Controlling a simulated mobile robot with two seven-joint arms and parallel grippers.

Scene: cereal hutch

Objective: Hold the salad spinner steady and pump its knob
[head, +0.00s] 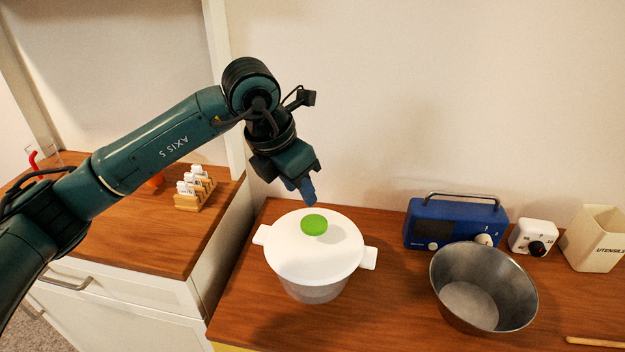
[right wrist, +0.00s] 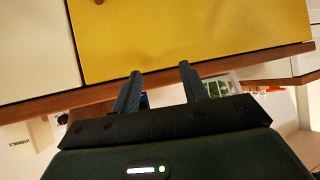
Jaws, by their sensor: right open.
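The salad spinner (head: 312,262) stands upright on the wooden counter in the head view. It has a white lid, a side handle at left and right, and a clear bowl below. Its round green knob (head: 314,224) sits on top of the lid. My left gripper (head: 308,199) points down just above and behind the knob, apart from it as far as I can see. Its fingers overlap from this side, so their opening is unclear. My right gripper (right wrist: 159,68) is open and empty in the right wrist view, by the counter edge. It is outside the head view.
A steel bowl (head: 484,289) stands right of the spinner. Behind it are a blue radio (head: 428,229), a white timer (head: 524,234) and a utensil box (head: 595,240). A yellow door (right wrist: 190,30) fills much of the right wrist view.

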